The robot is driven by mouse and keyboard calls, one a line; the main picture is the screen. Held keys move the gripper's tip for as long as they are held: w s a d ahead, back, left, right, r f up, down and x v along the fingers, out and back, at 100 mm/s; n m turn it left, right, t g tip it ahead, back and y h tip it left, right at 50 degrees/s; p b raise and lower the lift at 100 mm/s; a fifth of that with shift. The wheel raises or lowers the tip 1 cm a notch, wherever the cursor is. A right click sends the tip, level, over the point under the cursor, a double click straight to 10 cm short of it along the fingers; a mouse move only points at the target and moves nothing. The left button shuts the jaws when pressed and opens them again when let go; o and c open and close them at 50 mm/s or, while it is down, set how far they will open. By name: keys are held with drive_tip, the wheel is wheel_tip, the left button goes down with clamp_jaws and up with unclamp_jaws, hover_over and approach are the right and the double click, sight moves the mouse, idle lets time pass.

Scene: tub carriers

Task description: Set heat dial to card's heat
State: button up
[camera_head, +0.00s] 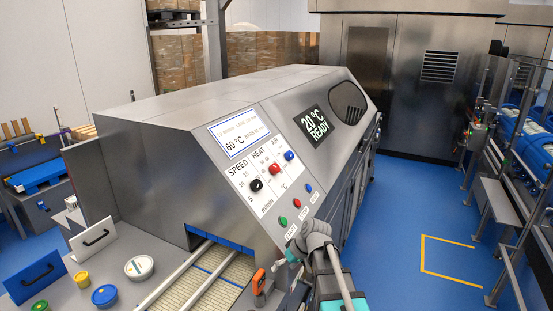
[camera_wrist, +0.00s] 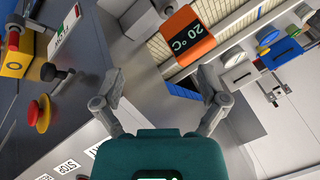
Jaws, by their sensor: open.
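The heat dial (camera_head: 274,169) is a red knob under the word HEAT on the machine's sloped white panel, between the black speed knob (camera_head: 257,185) and the blue air knob (camera_head: 289,155). Its exact pointer setting is too small to read. The card (camera_head: 238,140) above the panel is white with a blue border and reads 60 °C. The dark display (camera_head: 318,121) reads 20 °C READY. My gripper (camera_wrist: 160,80) is open and empty in the wrist view, its two grey fingers spread apart. I cannot tell the heat dial for sure in the wrist view.
Green, red and blue buttons (camera_head: 296,204) sit below the dials. An orange 20 °C device (camera_wrist: 187,35) stands by the conveyor belt (camera_head: 205,281). Lidded tubs (camera_head: 139,267) and blue and white boards with black handles stand at left.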

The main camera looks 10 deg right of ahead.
sight(277, 168)
drive_tip(key=w+r+y, duration=0.1)
drive_tip(key=w, duration=0.1)
drive_tip(key=w+r+n+t+y, duration=0.1)
drive_tip(key=w+r, duration=0.1)
drive_tip(key=w, duration=0.1)
drive_tip(key=w+d+r+n+y, duration=0.1)
drive_tip(key=w+r, duration=0.1)
drive_tip(key=w, duration=0.1)
drive_tip(key=shift+r+t+p, duration=0.15)
drive_tip(key=shift+t+p, duration=0.2)
drive_tip(key=shift+t, duration=0.05)
drive_tip(key=w+d+r+y, duration=0.1)
drive_tip(key=w, duration=0.1)
drive_tip(key=w+d+r+n+t, duration=0.1)
drive_tip(key=w+r, duration=0.1)
drive_tip(key=w+d+r+t+y, duration=0.1)
drive_tip(key=w+r, duration=0.1)
drive_tip(key=shift+w+n+y+p, duration=0.3)
drive_tip(key=shift+w+p, duration=0.05)
drive_tip(key=shift+p, duration=0.05)
drive_tip(key=w+d+r+n+t+y+p, duration=0.1)
drive_tip(key=w+d+r+n+t+y, duration=0.1)
drive_tip(key=w+d+r+t, duration=0.3)
drive_tip(key=w+d+r+y, duration=0.1)
drive_tip(key=w+d+r, duration=0.3)
drive_tip(key=shift+r, duration=0.2)
drive_tip(key=shift+w, duration=0.15)
drive_tip(key=x, duration=1.3)
drive_tip(key=shift+w+a, duration=0.2)
drive_tip(key=shift+a, duration=0.05)
